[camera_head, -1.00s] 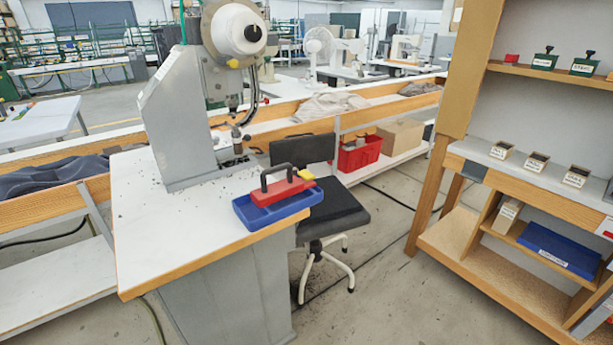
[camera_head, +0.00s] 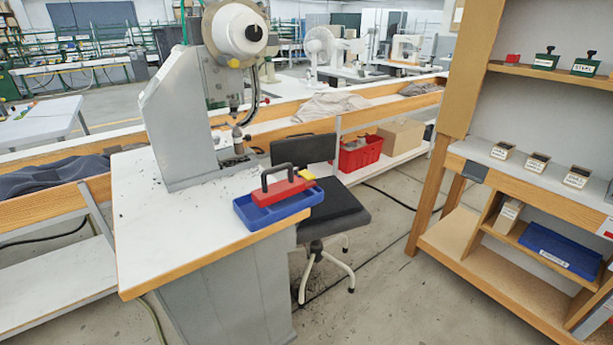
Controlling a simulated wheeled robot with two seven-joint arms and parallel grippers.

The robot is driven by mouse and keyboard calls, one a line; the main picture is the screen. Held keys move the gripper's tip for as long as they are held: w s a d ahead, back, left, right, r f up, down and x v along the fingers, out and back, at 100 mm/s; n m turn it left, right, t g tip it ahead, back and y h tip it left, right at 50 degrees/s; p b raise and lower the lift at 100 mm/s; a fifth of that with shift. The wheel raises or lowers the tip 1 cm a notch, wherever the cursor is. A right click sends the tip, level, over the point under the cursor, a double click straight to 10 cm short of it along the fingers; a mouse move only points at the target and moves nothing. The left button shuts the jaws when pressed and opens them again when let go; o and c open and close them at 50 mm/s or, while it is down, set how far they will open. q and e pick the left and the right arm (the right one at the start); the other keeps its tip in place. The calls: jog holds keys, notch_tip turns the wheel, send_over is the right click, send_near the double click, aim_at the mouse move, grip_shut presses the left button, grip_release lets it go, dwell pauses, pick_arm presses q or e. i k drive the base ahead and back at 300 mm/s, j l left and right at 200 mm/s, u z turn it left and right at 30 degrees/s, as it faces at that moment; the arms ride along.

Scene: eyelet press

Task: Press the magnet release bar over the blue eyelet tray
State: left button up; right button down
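The magnet is a red block (camera_head: 283,190) with a black arched handle (camera_head: 277,176) and a yellow piece (camera_head: 306,177) at its right end, which I take for the release bar. It sits on or just over the blue eyelet tray (camera_head: 262,219); I cannot tell whether they touch. The tray lies at the right front edge of the white press table (camera_head: 190,232). Small dark specks, perhaps eyelets, lie on the table near the press base. Neither of my grippers shows in the head view.
The grey eyelet press (camera_head: 182,120) stands at the table's back. A black chair (camera_head: 340,208) stands close by the tray's right side. A wooden shelf unit (camera_head: 462,222) at the right holds labelled boxes, stamps and another blue tray (camera_head: 562,250). The table's front left is mostly clear.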

aim_at(308, 175)
jog(key=i+l, duration=0.15)
jog(key=l, duration=0.25)
jog(key=i+l, duration=0.15)
jog(key=l, duration=0.2)
jog(key=i+l, duration=0.15)
jog(key=l, duration=0.25)
jog(key=u, duration=1.85)
